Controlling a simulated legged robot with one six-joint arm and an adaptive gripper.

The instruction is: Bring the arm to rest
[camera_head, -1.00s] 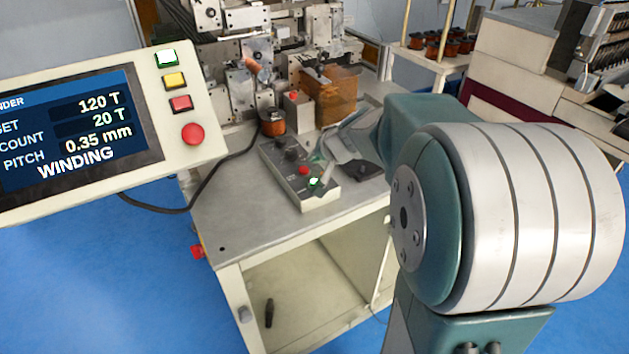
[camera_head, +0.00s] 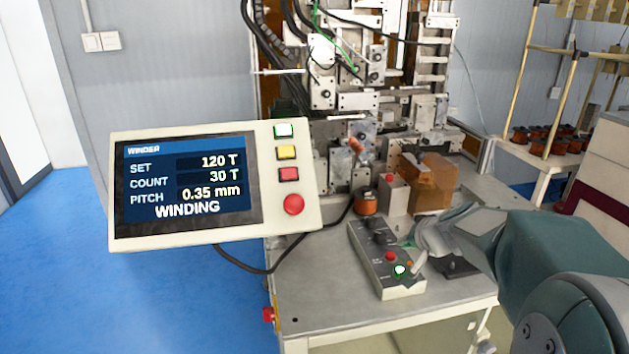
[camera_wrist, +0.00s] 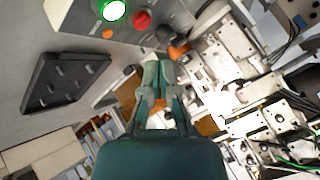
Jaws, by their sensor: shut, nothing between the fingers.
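My arm reaches in from the right in the head view, with its gripper (camera_head: 412,250) low beside the grey control box. The wrist view shows the gripper (camera_wrist: 157,72) with its two fingers together and nothing between them. The control box (camera_head: 378,268) has dark knobs, a red button and a lit green button; it also shows at the top of the wrist view (camera_wrist: 175,28). From these views I cannot tell whether the fingertips touch the box. The winder display (camera_head: 190,185) reads WINDING, SET 120 T, COUNT 30 T, PITCH 0.35 mm.
The winding machine (camera_head: 375,100) stands at the back of the bench (camera_head: 335,305). A copper coil (camera_head: 366,203) and an orange-brown block (camera_head: 428,183) sit behind the control box. A black plate (camera_wrist: 68,80) lies near the gripper. The bench's front left is clear.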

